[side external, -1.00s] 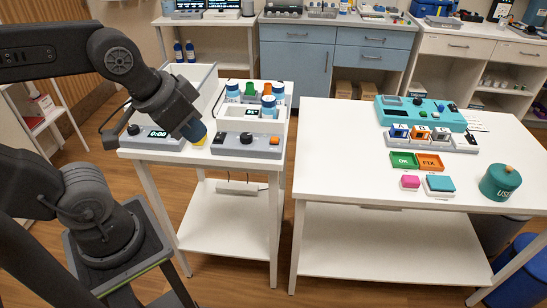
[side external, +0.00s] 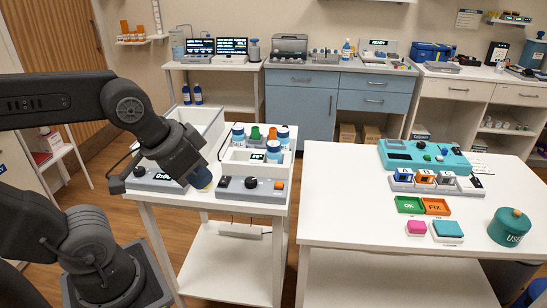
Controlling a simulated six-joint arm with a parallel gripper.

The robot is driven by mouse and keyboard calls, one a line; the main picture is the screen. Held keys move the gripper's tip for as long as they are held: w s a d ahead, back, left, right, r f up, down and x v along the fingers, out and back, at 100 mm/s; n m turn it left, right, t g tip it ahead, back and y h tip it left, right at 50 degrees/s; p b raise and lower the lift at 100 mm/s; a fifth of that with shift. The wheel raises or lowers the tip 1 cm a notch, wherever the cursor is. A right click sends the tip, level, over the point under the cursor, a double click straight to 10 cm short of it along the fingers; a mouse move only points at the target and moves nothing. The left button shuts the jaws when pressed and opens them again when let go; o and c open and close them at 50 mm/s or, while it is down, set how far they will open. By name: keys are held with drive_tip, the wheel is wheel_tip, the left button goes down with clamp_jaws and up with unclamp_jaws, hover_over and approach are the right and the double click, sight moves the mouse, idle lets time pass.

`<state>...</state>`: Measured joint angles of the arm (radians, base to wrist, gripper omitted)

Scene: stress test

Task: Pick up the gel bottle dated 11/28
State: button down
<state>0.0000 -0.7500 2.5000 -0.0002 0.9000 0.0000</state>
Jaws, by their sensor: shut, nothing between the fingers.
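A grey control box (side external: 250,188) with a black knob stands in front of the bin, close right of my gripper. An open white bin (side external: 203,124) stands behind my gripper. The right table (side external: 340,215) holds green and orange trays, a teal device and a teal pot.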

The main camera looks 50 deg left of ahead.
drive_tip(key=shift+c, duration=2.3)
unclamp_jaws()
drive_tip(key=w+a+r+n+g, duration=0.25)
drive_tip(key=w+r+n, duration=0.25)
drive_tip(key=w, duration=0.4)
drive_tip(key=n+g+h, duration=0.2)
drive_tip(key=n+g, duration=0.1)
drive_tip(key=n, duration=0.9)
hover_over(274, 143)
drive_tip(key=a, duration=0.2)
wheel_tip(274, 143, down, 6)
drive_tip(key=f, duration=0.5)
drive_tip(key=d+f, duration=0.1)
drive_tip(key=f, duration=0.3)
drive_tip(key=d+f, duration=0.1)
drive_tip(key=f, duration=0.3)
drive_tip(key=shift+s+d+f, duration=0.1)
drive_tip(key=shift+d+f, duration=0.05)
drive_tip(key=shift+f, duration=0.05)
